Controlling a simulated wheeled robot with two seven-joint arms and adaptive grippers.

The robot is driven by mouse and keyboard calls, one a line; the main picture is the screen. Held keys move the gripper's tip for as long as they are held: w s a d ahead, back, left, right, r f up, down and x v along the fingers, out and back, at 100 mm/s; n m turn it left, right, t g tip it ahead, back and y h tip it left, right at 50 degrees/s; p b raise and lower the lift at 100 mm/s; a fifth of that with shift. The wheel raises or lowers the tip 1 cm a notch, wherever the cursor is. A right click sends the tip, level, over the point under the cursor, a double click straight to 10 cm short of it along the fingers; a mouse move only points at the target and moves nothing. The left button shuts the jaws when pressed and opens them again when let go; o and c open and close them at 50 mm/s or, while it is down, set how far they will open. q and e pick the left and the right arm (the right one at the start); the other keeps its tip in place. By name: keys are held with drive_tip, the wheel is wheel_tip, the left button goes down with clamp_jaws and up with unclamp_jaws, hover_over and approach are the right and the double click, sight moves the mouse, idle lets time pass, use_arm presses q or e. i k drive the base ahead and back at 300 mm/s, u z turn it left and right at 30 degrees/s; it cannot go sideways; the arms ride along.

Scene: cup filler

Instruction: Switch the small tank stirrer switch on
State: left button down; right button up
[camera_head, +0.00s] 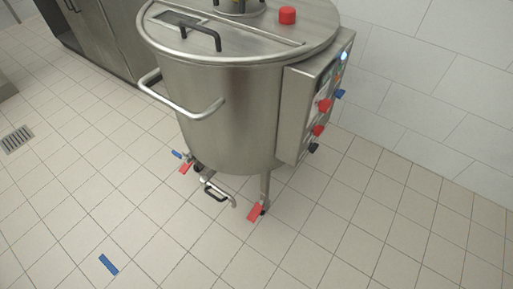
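The small steel tank (235,115) stands in the upper middle of the head view, with a lid (255,38) on top. A steel control box (310,95) is fixed to its right side. On the box's right face are red knobs (324,105), a second red knob (318,130), a blue knob (340,94) and a dark knob (313,148). A lit blue-white lamp (344,56) is near the top. I cannot tell which control is the stirrer switch, as the face is seen at a steep angle. Neither gripper is in view.
A side handle (182,108) sticks out from the tank's left. Steel cabinets (95,35) stand at the back left. The tiled floor (370,230) is clear in front and right, below a white wall (440,90).

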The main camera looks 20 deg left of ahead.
sight(313, 147)
drive_tip(key=k, duration=0.6)
drive_tip(key=z, duration=0.2)
drive_tip(key=i, duration=1.5)
drive_tip(key=u, duration=0.85)
